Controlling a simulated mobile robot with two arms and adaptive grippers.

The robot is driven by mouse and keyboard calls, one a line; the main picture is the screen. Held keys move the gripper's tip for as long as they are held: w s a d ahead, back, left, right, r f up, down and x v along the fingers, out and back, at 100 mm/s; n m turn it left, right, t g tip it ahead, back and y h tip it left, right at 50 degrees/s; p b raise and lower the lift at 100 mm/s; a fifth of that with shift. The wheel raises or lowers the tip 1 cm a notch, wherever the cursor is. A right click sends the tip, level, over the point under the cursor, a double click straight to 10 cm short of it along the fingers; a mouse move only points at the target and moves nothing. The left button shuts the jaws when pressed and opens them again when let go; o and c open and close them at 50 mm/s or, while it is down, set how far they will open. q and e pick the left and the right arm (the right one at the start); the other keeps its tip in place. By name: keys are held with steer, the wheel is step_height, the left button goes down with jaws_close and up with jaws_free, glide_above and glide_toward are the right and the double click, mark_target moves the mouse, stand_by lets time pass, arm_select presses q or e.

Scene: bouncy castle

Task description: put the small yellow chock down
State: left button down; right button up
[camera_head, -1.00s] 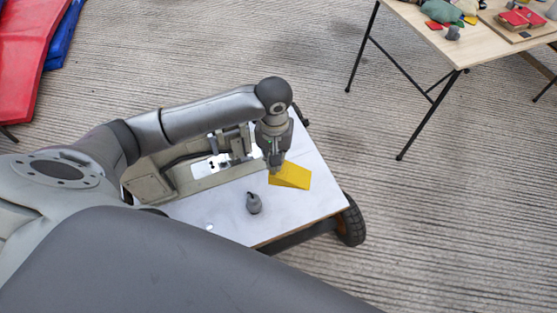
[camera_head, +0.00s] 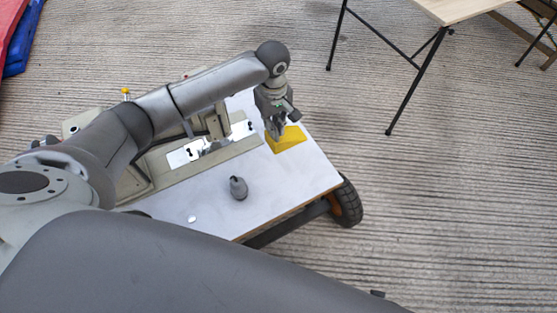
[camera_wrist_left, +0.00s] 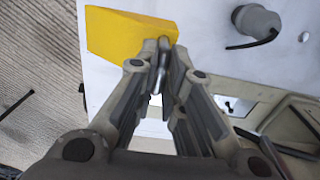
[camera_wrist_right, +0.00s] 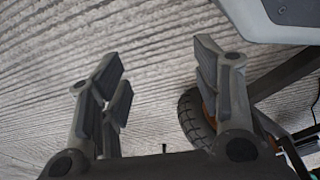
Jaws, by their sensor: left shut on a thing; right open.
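The small yellow chock (camera_head: 288,140) is at the far right part of the white cart top (camera_head: 303,171). My left gripper (camera_head: 275,136) is over it, pointing down, with its fingers closed at one end of the chock. In the left wrist view the chock (camera_wrist_left: 122,36) lies at the tips of the left fingers (camera_wrist_left: 163,60). A small shiny piece shows between those fingers. I cannot tell whether the chock rests fully on the top or is slightly above it.
A small grey object (camera_head: 238,189) with a dark cord stands on the cart top, nearer me. A beige machine part (camera_head: 190,164) lies along the far left of the top. A black wheel (camera_head: 346,203) is at the cart's right. A wooden table (camera_head: 462,8) stands beyond.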

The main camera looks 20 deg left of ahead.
arm_select(q)
steer(key=s+d+f+b, duration=0.2)
steer(key=s+d+f, duration=0.2)
steer(key=f, duration=0.5)
steer(key=shift+s+f+b, duration=0.25)
steer(key=shift+s+b, duration=0.05)
steer(key=shift+s, duration=0.05)
arm_select(e)
steer(key=w+r, duration=0.4)
steer(key=r, duration=0.4)
steer(key=shift+a+r+t, duration=0.2)
steer(key=shift+a+t, duration=0.05)
steer(key=shift+t, duration=0.05)
steer(key=shift+f, duration=0.1)
arm_select(q)
steer(key=c, duration=1.9)
jaws_free()
steer(key=shift+f, duration=0.15)
steer(key=o, duration=0.4)
arm_select(e)
steer(key=shift+f, duration=0.1)
